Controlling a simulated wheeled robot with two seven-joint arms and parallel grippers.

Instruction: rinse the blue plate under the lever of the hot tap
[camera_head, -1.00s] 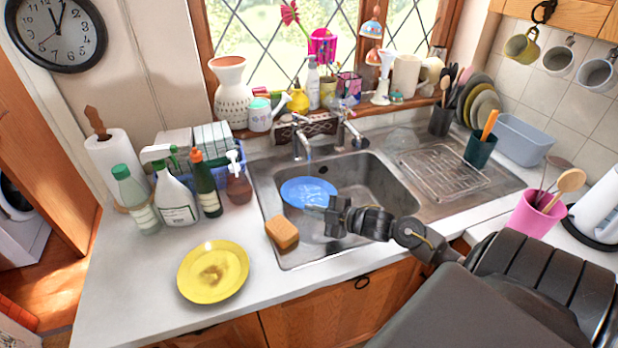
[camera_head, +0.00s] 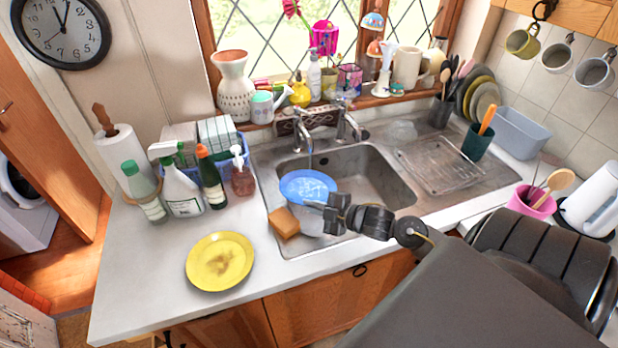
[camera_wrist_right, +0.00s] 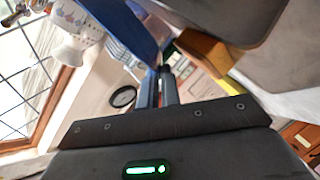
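The blue plate (camera_head: 306,186) is over the left part of the sink basin (camera_head: 375,178), with white foam-like marks on its face. My right gripper (camera_head: 325,207) is shut on its near edge. In the right wrist view the blue plate (camera_wrist_right: 122,28) rises from between the narrow fingers (camera_wrist_right: 161,88). The tap (camera_head: 311,132) stands behind the basin with its spout above the plate's far side. A pale streak below the spout looks like running water. I cannot tell which lever is the hot one. My left gripper is not in view.
An orange sponge (camera_head: 284,223) lies at the sink's front-left rim. A stained yellow plate (camera_head: 220,261) lies on the counter (camera_head: 135,270). Bottles and a soap dispenser (camera_head: 242,174) stand left of the sink. A draining rack (camera_head: 442,165) and pink pot (camera_head: 530,203) are right.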

